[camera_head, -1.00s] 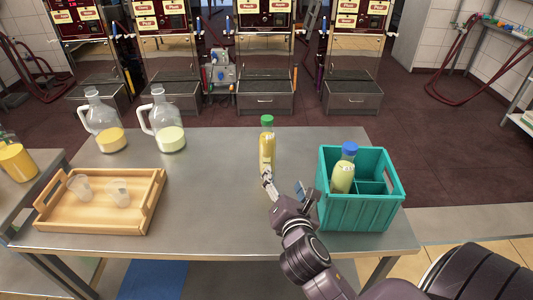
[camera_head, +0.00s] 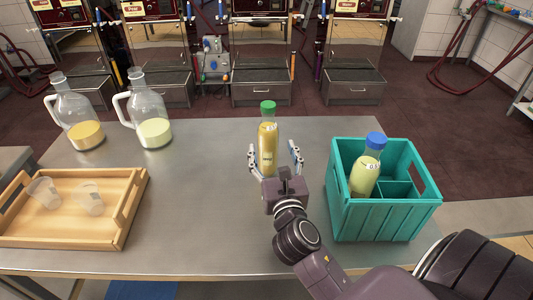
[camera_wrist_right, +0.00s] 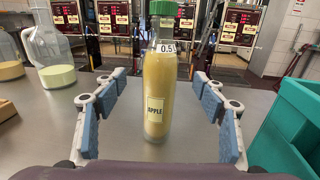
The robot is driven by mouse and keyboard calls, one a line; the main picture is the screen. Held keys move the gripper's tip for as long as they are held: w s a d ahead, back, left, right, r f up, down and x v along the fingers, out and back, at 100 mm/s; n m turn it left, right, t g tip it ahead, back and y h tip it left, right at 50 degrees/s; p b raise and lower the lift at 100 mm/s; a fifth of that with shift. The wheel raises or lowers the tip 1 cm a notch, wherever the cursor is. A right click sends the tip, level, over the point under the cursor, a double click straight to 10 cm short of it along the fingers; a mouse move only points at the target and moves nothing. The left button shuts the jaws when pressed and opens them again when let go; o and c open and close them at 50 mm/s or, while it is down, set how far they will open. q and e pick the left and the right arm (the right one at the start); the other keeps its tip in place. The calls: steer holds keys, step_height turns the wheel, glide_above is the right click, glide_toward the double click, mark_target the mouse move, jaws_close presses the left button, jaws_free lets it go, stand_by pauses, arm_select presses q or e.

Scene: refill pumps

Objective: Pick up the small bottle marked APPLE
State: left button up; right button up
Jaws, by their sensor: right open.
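The small bottle marked APPLE (camera_head: 268,145) stands upright on the metal table, with a green cap and yellow juice. Its label reads APPLE in the right wrist view (camera_wrist_right: 155,100), where it stands centred ahead, between the finger lines. My right gripper (camera_head: 274,157) is open, its two fingers on either side of the bottle, with gaps visible on both sides in the wrist view. The bottle's lowest part is partly hidden by the gripper in the head view. My left gripper is not in view.
A teal crate (camera_head: 372,221) at the right holds a blue-capped bottle (camera_head: 365,172). Two glass jugs (camera_head: 84,130) (camera_head: 153,128) stand at the back left. A wooden tray (camera_head: 110,220) with two clear cups (camera_head: 90,198) lies at the left. The metal table (camera_head: 205,205) is bare between tray and gripper.

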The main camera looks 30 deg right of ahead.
mark_target(270, 139)
steer(key=shift+x, duration=1.2)
steer(key=shift+w+d+r+p, duration=0.1)
steer(key=shift+w+d+p, duration=0.05)
steer(key=shift+w+p, duration=0.2)
steer(key=x, duration=0.4)
steer(key=shift+w+d+p, duration=0.2)
steer(key=shift+w+p, duration=0.2)
jaws_close()
steer(key=shift+r, duration=0.15)
